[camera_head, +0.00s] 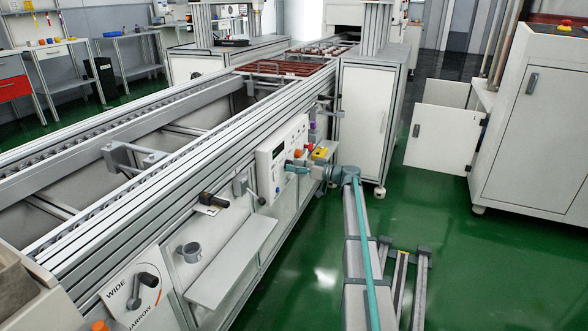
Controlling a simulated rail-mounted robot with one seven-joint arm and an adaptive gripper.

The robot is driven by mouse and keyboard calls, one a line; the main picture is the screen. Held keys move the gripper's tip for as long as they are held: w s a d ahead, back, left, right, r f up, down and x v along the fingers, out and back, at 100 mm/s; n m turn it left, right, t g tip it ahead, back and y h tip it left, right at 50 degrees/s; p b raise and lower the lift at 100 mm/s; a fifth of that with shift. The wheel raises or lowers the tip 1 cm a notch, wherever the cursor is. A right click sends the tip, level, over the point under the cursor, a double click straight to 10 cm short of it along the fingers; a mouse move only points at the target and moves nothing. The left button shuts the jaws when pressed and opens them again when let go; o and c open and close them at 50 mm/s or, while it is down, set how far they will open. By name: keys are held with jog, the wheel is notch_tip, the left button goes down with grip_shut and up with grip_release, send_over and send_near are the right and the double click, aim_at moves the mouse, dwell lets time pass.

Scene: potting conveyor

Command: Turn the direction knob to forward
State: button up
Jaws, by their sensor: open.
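My gripper (291,166) is small in view, at the end of my teal and grey arm, close to the panel's front. It is open, with nothing visible between its fingers. The direction knob cannot be made out; the gripper and arm cover part of the panel. Whether the gripper touches the panel cannot be told.
A yellow box (320,153) sits beside the panel, close to my wrist. A grey shelf (232,262), a black handle (213,199) and a lever plate marked WIDE (118,294) are on the conveyor side. A white cabinet (366,125) stands behind.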

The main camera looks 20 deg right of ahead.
jog(key=shift+w+a, duration=0.2)
jog(key=c, duration=1.1)
jog(key=shift+c, duration=0.2)
